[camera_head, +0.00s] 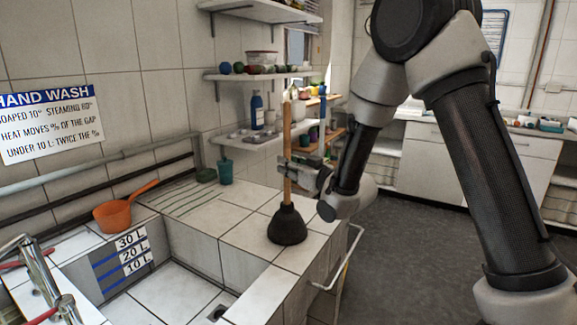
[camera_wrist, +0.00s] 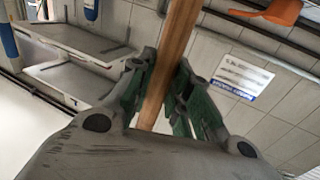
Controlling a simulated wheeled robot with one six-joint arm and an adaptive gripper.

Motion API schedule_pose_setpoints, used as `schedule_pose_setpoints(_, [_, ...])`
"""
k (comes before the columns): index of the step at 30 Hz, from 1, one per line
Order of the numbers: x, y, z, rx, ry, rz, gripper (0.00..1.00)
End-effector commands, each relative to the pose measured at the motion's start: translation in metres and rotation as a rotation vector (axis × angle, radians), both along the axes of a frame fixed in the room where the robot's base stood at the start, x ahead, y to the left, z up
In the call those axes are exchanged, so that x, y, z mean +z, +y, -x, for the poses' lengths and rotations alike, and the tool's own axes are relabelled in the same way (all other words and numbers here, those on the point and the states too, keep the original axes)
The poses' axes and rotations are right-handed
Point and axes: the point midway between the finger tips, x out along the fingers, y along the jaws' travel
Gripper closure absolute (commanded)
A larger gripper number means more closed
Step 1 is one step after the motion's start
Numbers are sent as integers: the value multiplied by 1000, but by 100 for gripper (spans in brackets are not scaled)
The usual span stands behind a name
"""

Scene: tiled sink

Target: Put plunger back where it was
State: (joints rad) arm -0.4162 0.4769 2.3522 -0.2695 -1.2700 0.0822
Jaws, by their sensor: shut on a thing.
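The plunger (camera_head: 287,224) has a black rubber cup and a long wooden handle. It stands upright at the tiled counter's (camera_head: 252,235) right part, by the sink's edge; whether the cup touches the tiles I cannot tell for sure. My gripper (camera_head: 290,170) is shut on the handle at about mid-height, reaching in from the right. In the wrist view the wooden handle (camera_wrist: 168,65) runs between the green-padded fingers, and the cup is out of that view.
The tiled sink basin (camera_head: 160,297) with litre marks lies to the left. An orange pot (camera_head: 114,216) and a teal cup (camera_head: 225,171) stand on the counter. A metal rail (camera_head: 345,262) juts from the counter's right side. Shelves (camera_head: 262,76) with bottles hang behind.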

Motion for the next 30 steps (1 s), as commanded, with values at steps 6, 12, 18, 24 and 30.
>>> schedule_pose_setpoints(6, [-2,0,0,0,0,0,59])
schedule_pose_setpoints(12, [-2,0,0,0,0,0,59])
schedule_pose_setpoints(18, [0,-4,4,-1,1,1,59])
schedule_pose_setpoints(24, [0,-26,31,-1,1,0,59])
schedule_pose_setpoints(30, [0,-43,53,0,2,0,59])
